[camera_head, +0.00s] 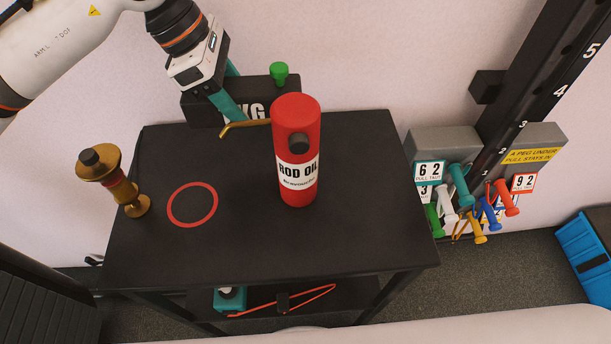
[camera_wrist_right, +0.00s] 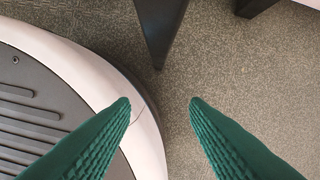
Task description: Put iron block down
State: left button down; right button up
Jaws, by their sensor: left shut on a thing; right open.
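The iron block (camera_head: 197,108) is black with white "KG" lettering, at the back edge of the black table. My left gripper (camera_head: 231,90) comes down over it with teal fingers and is shut on it. The red oil can partly hides the block's front right. I cannot tell whether the block's underside touches the table. A red ring (camera_head: 172,217) is marked on the tabletop (camera_head: 240,240), front left of the block, and is empty. My right gripper (camera_wrist_right: 159,101) is open and empty above the floor in the right wrist view.
The red "ROD OIL" can (camera_head: 297,180) with a brass spout stands mid-table. A brass handled piece (camera_head: 125,185) is at the left edge. A green knob (camera_head: 279,72) shows above the block. Coloured pegs (camera_head: 460,190) hang at the right. The table's front is clear.

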pick_arm(q)
send_over(257, 156)
jog(key=a, duration=0.2)
jog(key=f, duration=0.4)
jog(key=shift+d+f, duration=0.2)
jog(key=shift+f, duration=0.1)
notch_tip(257, 156, down, 5)
jog(key=shift+r, duration=0.15)
jog(key=shift+w+f, duration=0.1)
jog(key=shift+f, duration=0.15)
pick_arm(e)
jog(key=shift+w+a+r, duration=0.15)
jog(key=shift+w+r, duration=0.35)
jog(key=shift+w, duration=0.05)
pick_arm(q)
jog(key=shift+f+b, duration=0.1)
jog(key=shift+b, duration=0.2)
jog(key=c, duration=1.1)
grip_release()
jog(key=shift+f, duration=0.1)
jog(key=o, duration=0.5)
pick_arm(e)
jog(key=shift+w+r, duration=0.25)
jog(key=shift+w, duration=0.05)
